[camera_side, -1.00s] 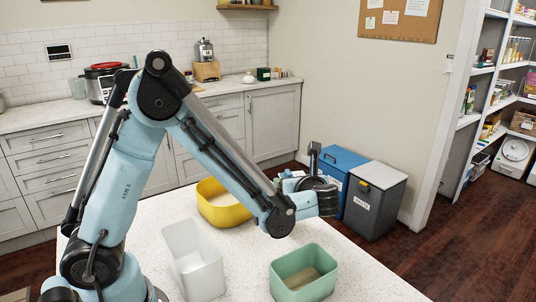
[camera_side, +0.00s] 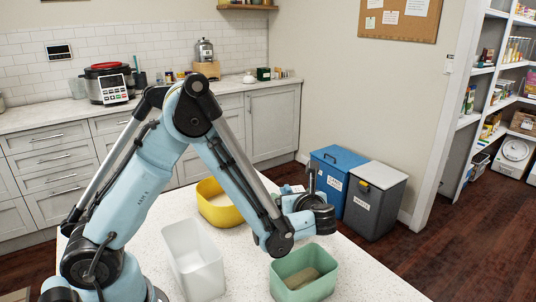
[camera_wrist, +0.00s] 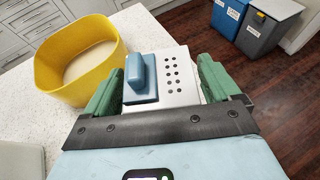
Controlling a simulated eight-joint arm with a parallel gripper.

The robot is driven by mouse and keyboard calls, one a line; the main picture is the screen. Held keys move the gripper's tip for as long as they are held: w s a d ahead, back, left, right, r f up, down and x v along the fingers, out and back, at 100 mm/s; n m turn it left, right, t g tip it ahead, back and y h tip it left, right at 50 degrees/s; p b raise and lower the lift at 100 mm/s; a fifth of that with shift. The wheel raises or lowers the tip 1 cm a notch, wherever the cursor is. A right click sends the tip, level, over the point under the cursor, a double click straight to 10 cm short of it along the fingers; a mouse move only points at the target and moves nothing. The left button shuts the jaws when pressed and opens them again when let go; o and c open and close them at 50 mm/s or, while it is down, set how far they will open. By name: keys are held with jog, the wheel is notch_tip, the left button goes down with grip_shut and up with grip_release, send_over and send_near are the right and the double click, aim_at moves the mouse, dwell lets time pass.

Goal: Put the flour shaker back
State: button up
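The flour shaker, a white block with rows of dark holes and a blue raised tab (camera_wrist: 172,79), sits between the two green fingers of my gripper (camera_wrist: 160,85) in the wrist view. Both fingers lie against its sides. In the side view my gripper (camera_side: 300,201) is above the far right part of the counter, and only a small pale part of the shaker shows beside it. The shaker's underside is hidden.
A yellow tub (camera_side: 219,214) with pale contents stands left of my gripper. A white tub (camera_side: 197,272) and a green tub (camera_side: 304,286) stand nearer. Blue (camera_side: 331,168) and grey (camera_side: 372,208) bins stand on the floor beyond. Pantry shelves (camera_side: 480,70) are at right.

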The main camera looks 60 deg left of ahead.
jog(key=shift+o, duration=0.7)
jog(key=shift+r, duration=0.1)
jog(key=shift+d+r, duration=0.15)
jog(key=shift+d, duration=0.05)
jog(key=v, duration=1.1)
jog(key=s+a+r+n+t+h, duration=0.1)
jog(key=s+n+h, duration=0.4)
jog(key=n, duration=0.6)
jog(key=s+a+r+n+t+h, duration=0.1)
jog(key=s+n+h, duration=0.4)
jog(key=n, duration=0.6)
jog(key=shift+a+r+n+h, duration=0.2)
jog(key=shift+a+n+h, duration=0.15)
jog(key=shift+h, duration=0.85)
